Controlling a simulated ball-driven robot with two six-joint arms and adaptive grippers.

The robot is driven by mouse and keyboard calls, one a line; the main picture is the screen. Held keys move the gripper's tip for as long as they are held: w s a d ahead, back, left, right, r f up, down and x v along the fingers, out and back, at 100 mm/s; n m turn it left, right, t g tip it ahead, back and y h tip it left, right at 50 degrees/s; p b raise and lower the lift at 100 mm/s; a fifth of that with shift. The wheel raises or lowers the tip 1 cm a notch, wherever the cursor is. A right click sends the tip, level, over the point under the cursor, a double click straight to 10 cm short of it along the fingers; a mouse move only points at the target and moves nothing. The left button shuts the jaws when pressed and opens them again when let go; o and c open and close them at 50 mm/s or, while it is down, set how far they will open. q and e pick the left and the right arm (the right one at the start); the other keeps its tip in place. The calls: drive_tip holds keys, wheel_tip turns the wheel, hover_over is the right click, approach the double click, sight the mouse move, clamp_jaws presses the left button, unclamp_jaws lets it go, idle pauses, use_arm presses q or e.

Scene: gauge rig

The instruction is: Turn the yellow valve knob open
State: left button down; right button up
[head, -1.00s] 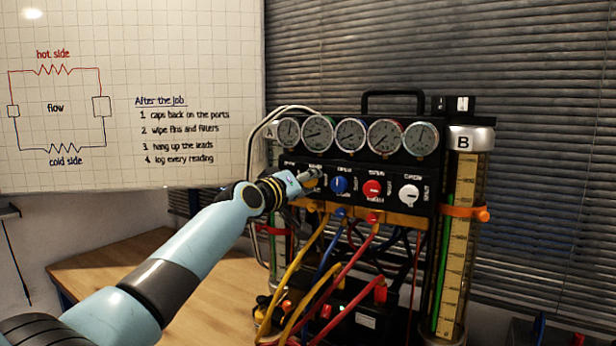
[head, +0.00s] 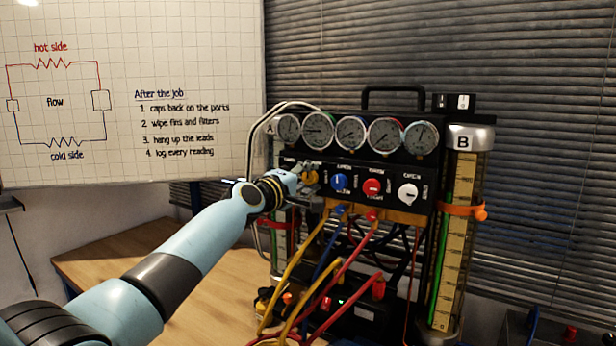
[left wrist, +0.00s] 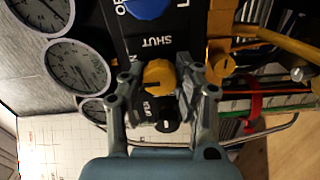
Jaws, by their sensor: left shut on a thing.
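The yellow valve knob (left wrist: 159,76) sits on the black panel of the gauge rig, between the printed words SHUT and OPEN in the left wrist view. It also shows in the head view (head: 311,178), partly hidden by my gripper. A dark pointer mark shows on its face. My left gripper (left wrist: 160,82) is shut on the knob, one finger on each side of it; it also shows in the head view (head: 304,180). My right gripper is in neither view.
A blue knob (head: 339,182), a red knob (head: 372,187) and a white knob (head: 407,193) stand right of it. Several gauges (head: 350,133) line the rig above. Yellow, blue and red hoses (head: 345,265) hang below. Cylinder B (head: 458,240) stands at the right.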

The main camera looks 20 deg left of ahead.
use_arm(q)
drive_tip(key=shift+f, duration=0.1)
idle(0.4)
drive_tip(key=c, duration=0.9)
unclamp_jaws()
drive_tip(key=shift+c, duration=0.2)
drive_tip(key=shift+s, duration=0.1)
drive_tip(key=s+a, duration=0.1)
drive_tip(key=s, duration=1)
drive_tip(key=shift+s+a, duration=0.35)
drive_tip(key=shift+s, duration=0.05)
